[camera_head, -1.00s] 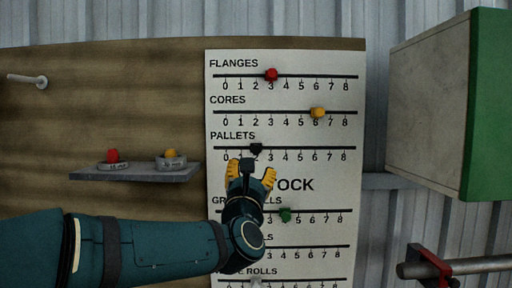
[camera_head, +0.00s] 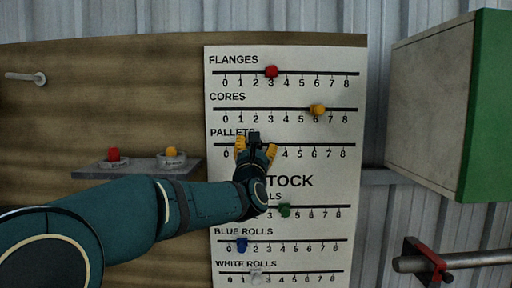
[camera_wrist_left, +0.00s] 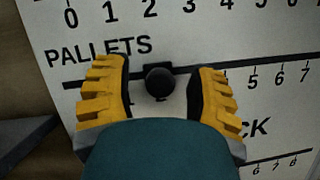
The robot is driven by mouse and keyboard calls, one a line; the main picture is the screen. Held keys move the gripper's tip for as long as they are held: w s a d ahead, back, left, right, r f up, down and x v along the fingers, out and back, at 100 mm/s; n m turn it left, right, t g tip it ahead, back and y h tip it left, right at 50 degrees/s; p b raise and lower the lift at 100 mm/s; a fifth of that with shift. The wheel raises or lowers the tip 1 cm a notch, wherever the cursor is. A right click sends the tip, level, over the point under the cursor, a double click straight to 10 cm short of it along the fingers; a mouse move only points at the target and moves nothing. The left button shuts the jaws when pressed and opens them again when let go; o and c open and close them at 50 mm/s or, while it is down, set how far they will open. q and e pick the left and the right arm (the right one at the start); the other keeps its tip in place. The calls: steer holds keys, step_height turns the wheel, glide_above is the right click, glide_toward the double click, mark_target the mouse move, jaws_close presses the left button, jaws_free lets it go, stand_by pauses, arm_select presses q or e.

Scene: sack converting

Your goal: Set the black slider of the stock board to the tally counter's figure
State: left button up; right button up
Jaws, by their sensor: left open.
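The white stock board (camera_head: 335,185) stands upright with several numbered rails. In the left wrist view the black slider (camera_wrist_left: 158,83) sits on the PALLETS rail, between the two yellow fingers and apart from both. It stands at about 2; the digits below it are mostly hidden. My left gripper (camera_head: 256,147) is open over the PALLETS rail and hides the slider in the head view. Its open fingers also show in the left wrist view (camera_wrist_left: 158,97). My right gripper is not in view. I see no tally counter in these frames.
Other rails carry a red slider (camera_head: 271,71), an orange slider (camera_head: 317,109), a green slider (camera_head: 285,210), a blue slider (camera_head: 242,244) and a white slider (camera_head: 256,276). A small shelf (camera_head: 135,168) is at left, a grey-green box (camera_head: 430,105) and a red clamp (camera_head: 428,262) at right.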

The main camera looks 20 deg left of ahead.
mark_target(287, 138)
arm_select(q)
jaws_close()
steer(key=shift+d+b, duration=0.4)
steer(key=shift+b, duration=0.05)
steer(key=shift+w+d+f+b, duration=0.1)
steer(key=shift+w+d+b, duration=0.15)
steer(key=shift+d+b, duration=0.35)
steer(key=shift+w+d+b, duration=0.2)
steer(key=shift+d+b, duration=0.25)
steer(key=shift+d, duration=0.15)
steer(key=d, duration=0.2)
steer(key=w+d+b, duration=0.1)
steer(key=d, duration=0.1)
steer(key=shift+w+d+r, duration=0.1)
steer(key=shift+d+r, duration=0.1)
steer(key=shift+d, duration=0.05)
steer(key=shift+a, duration=0.1)
steer(key=shift+o, duration=0.4)
jaws_free()
